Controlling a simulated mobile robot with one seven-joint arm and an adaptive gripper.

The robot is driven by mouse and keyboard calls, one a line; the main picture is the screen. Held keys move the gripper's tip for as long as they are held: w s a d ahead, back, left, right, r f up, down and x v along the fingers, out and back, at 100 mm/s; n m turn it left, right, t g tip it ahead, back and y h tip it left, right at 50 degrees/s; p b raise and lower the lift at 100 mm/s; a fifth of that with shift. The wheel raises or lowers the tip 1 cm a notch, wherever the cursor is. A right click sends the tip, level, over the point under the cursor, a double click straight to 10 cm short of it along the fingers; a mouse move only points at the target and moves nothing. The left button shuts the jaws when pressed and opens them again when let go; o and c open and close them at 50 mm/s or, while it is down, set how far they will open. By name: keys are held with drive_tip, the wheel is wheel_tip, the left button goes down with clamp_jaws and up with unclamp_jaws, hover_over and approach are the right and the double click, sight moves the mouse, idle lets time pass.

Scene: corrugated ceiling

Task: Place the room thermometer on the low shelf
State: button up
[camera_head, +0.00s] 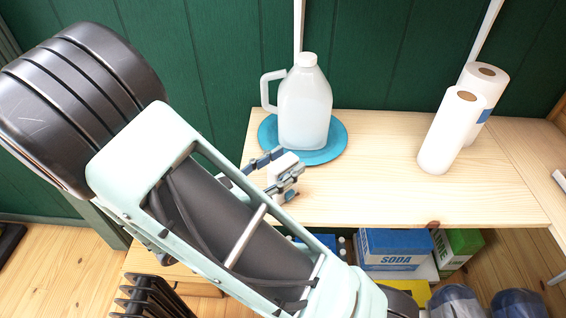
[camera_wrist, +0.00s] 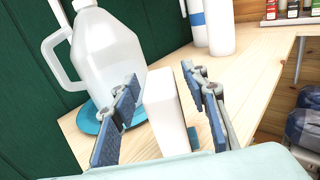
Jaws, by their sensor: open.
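A white upright block, which looks like the room thermometer (camera_wrist: 165,108), stands between the fingers of my gripper (camera_wrist: 160,82) in the wrist view. The gripper is open, with one blue-padded finger on each side of it. Its face and markings cannot be made out. In the head view, my gripper (camera_head: 275,172) is at the left part of a pale wooden top (camera_head: 370,200), in front of a jug, and the white thermometer (camera_head: 284,162) shows partly behind the fingers. Whether its base rests on the wood is hidden. I cannot tell for sure which surface is the low shelf.
A translucent jug (camera_head: 305,105) stands on a blue round mat (camera_head: 333,146) close behind my gripper. Two paper rolls (camera_head: 450,130) stand at the right. The middle of the top is clear. Below it are a soda box (camera_head: 395,245), a green box (camera_head: 458,246) and bottle packs (camera_head: 455,302).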

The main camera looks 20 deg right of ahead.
drive_tip(key=shift+r, duration=0.25)
drive_tip(key=v, duration=1.2)
drive_tip(key=shift+b, duration=0.3)
